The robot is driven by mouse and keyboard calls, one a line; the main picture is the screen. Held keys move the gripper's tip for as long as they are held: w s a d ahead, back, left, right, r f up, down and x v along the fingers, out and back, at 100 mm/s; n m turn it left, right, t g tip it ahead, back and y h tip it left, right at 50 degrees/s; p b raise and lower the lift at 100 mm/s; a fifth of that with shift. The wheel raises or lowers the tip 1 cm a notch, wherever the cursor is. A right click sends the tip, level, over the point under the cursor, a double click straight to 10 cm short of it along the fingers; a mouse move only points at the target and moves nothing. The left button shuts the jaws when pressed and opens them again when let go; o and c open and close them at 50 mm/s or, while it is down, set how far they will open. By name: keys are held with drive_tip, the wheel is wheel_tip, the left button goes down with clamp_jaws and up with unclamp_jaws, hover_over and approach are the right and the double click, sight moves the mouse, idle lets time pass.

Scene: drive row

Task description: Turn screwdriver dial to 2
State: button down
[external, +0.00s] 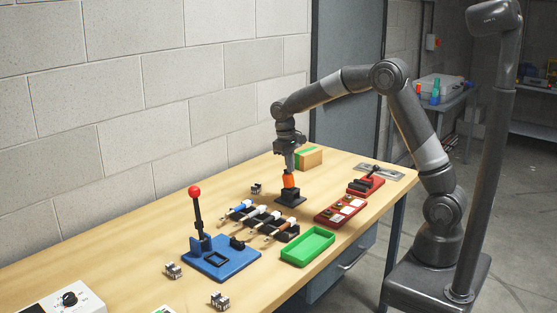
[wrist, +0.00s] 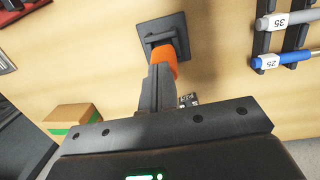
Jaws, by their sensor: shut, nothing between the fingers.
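An orange-topped tool (external: 289,181) stands upright in a black square stand (external: 290,200) on the bench. It also shows in the wrist view, orange part (wrist: 165,58) and black base (wrist: 146,33). My gripper (external: 290,167) points down right above the orange part, fingers shut and empty. In the wrist view my fingers (wrist: 160,78) hide part of the orange; I cannot tell whether they touch it. A white box (external: 42,304) with a black round dial (external: 69,299) sits at the lower left of the external view, cut off by the frame. Its markings are too small to read.
A blue lever fixture (external: 222,262), a rack of handled tools (external: 266,220), a green tray (external: 308,246) and a red block tray (external: 341,209) stand on the bench. A cardboard box (external: 309,158) is behind. Bare wood (external: 110,258) lies at the left.

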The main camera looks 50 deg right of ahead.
drive_tip(key=shift+a, duration=0.45)
idle(0.4)
drive_tip(key=shift+s, duration=0.15)
drive_tip(key=shift+s+a, duration=0.1)
drive_tip(key=shift+s, duration=0.15)
drive_tip(key=shift+w+a+r, duration=0.1)
drive_tip(key=shift+w+r, duration=0.1)
drive_tip(key=shift+r, duration=1.3)
drive_tip(key=shift+w+a+r, duration=0.1)
drive_tip(key=shift+w+r, duration=0.05)
drive_tip(key=shift+r, duration=1.35)
drive_tip(key=shift+w+d+r+g+y, duration=0.2)
drive_tip(key=shift+w+d+g, duration=0.25)
drive_tip(key=shift+d, duration=0.2)
drive_tip(key=shift+w+d+r+g+y, duration=0.1)
drive_tip(key=shift+w+d+g+y, duration=0.1)
drive_tip(key=shift+w+d+g, duration=0.3)
drive_tip(key=shift+x, duration=3.35)
drive_tip(key=shift+w+a+f, duration=0.1)
drive_tip(key=shift+w+f, duration=0.05)
drive_tip(key=shift+w, duration=0.45)
